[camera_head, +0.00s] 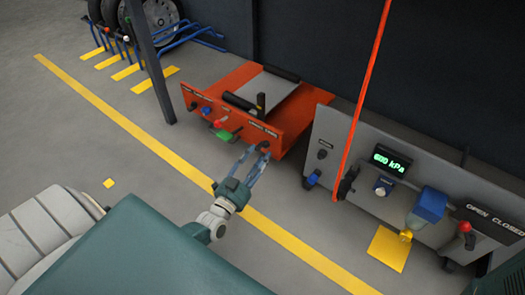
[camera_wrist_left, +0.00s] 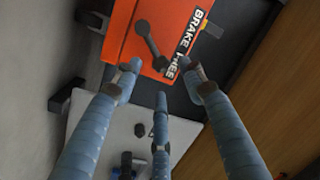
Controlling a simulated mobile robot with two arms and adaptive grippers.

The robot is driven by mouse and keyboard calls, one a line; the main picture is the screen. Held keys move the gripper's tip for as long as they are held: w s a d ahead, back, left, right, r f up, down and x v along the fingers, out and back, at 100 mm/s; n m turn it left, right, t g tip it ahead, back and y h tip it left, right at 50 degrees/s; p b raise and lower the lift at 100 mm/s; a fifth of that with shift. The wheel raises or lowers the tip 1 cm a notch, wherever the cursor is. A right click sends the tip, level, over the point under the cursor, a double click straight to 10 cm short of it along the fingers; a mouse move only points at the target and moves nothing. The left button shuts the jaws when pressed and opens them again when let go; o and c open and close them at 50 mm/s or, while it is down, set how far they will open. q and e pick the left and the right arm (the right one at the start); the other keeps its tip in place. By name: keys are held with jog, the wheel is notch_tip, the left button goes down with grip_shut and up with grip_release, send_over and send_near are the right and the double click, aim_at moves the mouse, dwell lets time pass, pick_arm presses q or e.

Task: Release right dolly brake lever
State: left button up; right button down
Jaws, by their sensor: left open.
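The brake lever (camera_wrist_left: 150,45) is a short dark bar with rounded ends on an orange panel (camera_wrist_left: 122,40), beside a label whose readable part is "BRAKE". In the head view a dark knob (camera_head: 266,145) shows at the right end of the orange unit's front (camera_head: 235,122), at my fingertips. My left gripper (camera_head: 257,154) reaches this front from below. In the left wrist view my left gripper (camera_wrist_left: 162,72) is open, its fingers spread on both sides of the lever's lower end. Contact cannot be told. My right gripper is not in view.
A grey cabinet (camera_head: 345,150) with a "600 kPa" display, a blue fitting (camera_head: 430,205) and a red-knobbed lever (camera_head: 465,228) stands right of the orange unit. A red cord (camera_head: 362,100) hangs before it. A dark post (camera_head: 150,60) stands left. Floor in front is clear.

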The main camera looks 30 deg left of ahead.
pick_arm(q)
jog(key=s, duration=0.8)
jog(key=shift+d+f, duration=0.3)
